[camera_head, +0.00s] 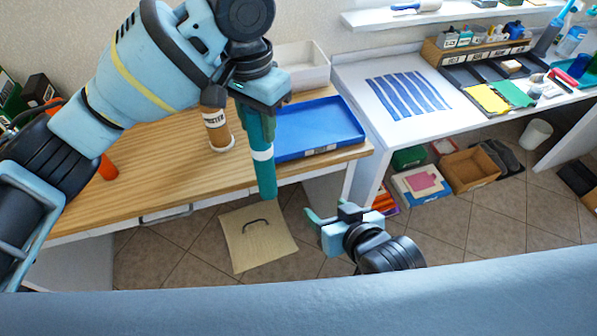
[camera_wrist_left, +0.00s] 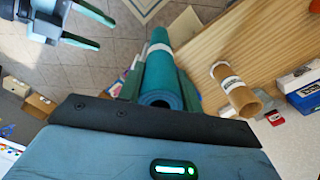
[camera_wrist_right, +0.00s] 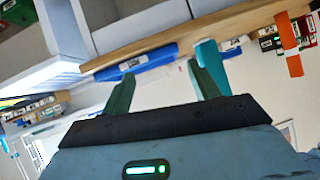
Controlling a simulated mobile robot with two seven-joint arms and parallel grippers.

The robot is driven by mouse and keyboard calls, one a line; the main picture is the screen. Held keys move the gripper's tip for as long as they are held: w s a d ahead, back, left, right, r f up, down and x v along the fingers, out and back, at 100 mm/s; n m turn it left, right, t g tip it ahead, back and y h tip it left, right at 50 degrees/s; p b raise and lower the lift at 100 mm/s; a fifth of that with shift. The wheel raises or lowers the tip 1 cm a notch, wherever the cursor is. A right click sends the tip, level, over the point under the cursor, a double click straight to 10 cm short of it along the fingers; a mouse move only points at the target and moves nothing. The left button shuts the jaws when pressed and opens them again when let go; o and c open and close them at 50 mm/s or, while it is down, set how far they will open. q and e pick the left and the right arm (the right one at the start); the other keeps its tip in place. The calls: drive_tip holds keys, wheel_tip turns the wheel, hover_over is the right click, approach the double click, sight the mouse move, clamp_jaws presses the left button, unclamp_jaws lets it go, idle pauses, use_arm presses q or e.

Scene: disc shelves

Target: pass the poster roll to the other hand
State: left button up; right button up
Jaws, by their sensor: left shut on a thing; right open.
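The poster roll is a teal tube with a white band (camera_head: 263,172). It hangs nearly upright from my left gripper (camera_head: 258,103), which is shut on its upper part. In the left wrist view the roll (camera_wrist_left: 162,72) lies between the fingers, its open end towards the camera. My right gripper (camera_head: 325,218) is open and empty, just right of and slightly below the roll's lower end, apart from it. It also shows at the top left of the left wrist view (camera_wrist_left: 82,25). In the right wrist view the roll (camera_wrist_right: 209,66) appears beyond the right-hand finger.
A brown labelled tube (camera_head: 217,132) stands on the wooden table (camera_head: 170,150), near the blue tray (camera_head: 318,128). An orange tube (camera_head: 107,168) is further left. The table's front edge lies close behind the roll. Open floor is below, with a beige panel (camera_head: 258,250) on it.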

sight(268, 156)
drive_tip(key=s+a+r+n+y, duration=0.1)
drive_tip(key=a+r+n, duration=0.3)
drive_tip(key=r, duration=1)
drive_tip(key=shift+a+r+t+y, duration=0.25)
drive_tip(key=shift+a+t+y, duration=0.15)
drive_tip(key=shift+a+y, duration=0.6)
drive_tip(key=shift+a, duration=0.15)
drive_tip(key=x, duration=1.2)
drive_tip(key=shift+f, duration=0.2)
drive_tip(key=shift+s, duration=0.1)
drive_tip(key=c, duration=0.9)
use_arm(q)
drive_tip(key=o, duration=1.3)
use_arm(e)
drive_tip(key=shift+c, duration=0.9)
